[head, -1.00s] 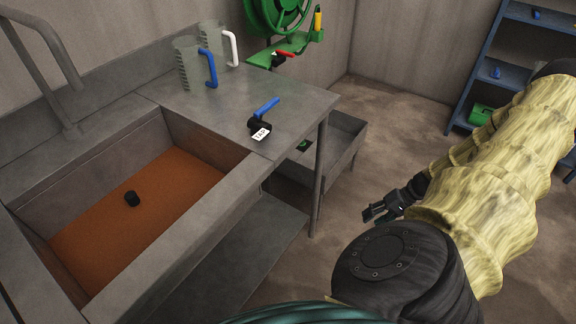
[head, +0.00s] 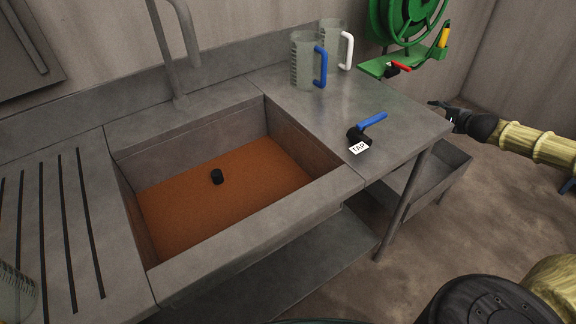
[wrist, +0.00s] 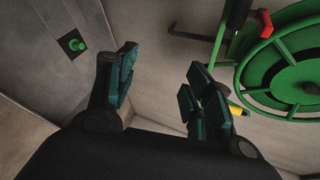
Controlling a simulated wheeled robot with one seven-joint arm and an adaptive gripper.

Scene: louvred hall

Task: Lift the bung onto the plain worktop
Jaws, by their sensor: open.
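The bung (head: 217,176) is a small black cylinder in the sink basin (head: 312,201), standing in or on an orange-brown layer that covers the bottom. The plain worktop (head: 285,85) is the flat grey metal surface to the right of the basin. My gripper (head: 452,108) is at the right in the head view, beyond the worktop's right end and well away from the bung. In the wrist view my gripper (wrist: 158,90) has its fingers spread with nothing between them. The bung does not show in the wrist view.
Two clear jugs, one blue-handled (head: 305,62) and one white-handled (head: 337,45), stand at the worktop's back. A blue-levered tap valve (head: 362,132) sits near its front edge. A tall faucet (head: 178,60) rises behind the basin. A slotted drainboard (head: 110,215) lies left. A green hose reel (head: 405,20) is at upper right.

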